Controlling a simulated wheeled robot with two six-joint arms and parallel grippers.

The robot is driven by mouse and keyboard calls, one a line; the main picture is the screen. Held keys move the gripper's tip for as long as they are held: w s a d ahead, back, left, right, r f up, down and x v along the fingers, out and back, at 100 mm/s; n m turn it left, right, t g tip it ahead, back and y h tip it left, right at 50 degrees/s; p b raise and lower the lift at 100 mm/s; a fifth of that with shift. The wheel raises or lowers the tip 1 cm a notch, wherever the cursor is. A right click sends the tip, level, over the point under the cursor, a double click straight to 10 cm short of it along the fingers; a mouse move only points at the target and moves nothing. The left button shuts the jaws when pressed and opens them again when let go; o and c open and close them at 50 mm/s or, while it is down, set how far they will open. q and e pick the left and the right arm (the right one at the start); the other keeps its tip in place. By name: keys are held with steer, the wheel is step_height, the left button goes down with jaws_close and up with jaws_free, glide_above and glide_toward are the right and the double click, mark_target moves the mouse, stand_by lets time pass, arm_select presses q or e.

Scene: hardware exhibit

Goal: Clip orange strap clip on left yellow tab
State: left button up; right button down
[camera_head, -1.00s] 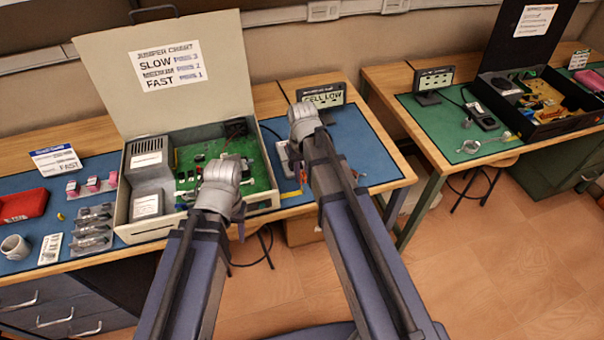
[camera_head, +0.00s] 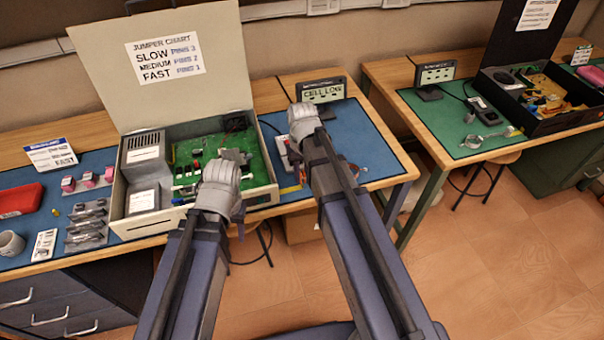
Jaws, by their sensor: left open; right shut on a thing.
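My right gripper (camera_head: 304,120) is over the left part of the blue mat (camera_head: 375,150) on the middle table. Its own wrist hides its jaws and most of what they hold. A small orange piece (camera_head: 300,174) shows just below it beside my arm; I cannot tell whether it is the strap clip. A thin yellow strip (camera_head: 290,189) lies at the mat's front edge; I cannot tell whether it is the left yellow tab. My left gripper (camera_head: 222,173) is over the right front of the open case (camera_head: 140,227); its jaws are hidden from this view.
The case holds a green board (camera_head: 188,153), and its lid (camera_head: 165,100) stands upright with a jumper chart. A "CELL LOW" display (camera_head: 322,90) stands behind the mat. The mat's right part is clear.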

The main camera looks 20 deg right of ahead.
steer(key=shift+f+b, duration=1.2)
steer(key=shift+f, duration=0.1)
stand_by(0.9)
steer(key=c, duration=0.7)
jaws_free()
steer(key=o, duration=0.3)
steer(key=shift+o, duration=0.2)
steer(key=shift+r+p, duration=0.7)
steer(key=shift+r+p, duration=3)
steer(key=shift+s+f, duration=0.1)
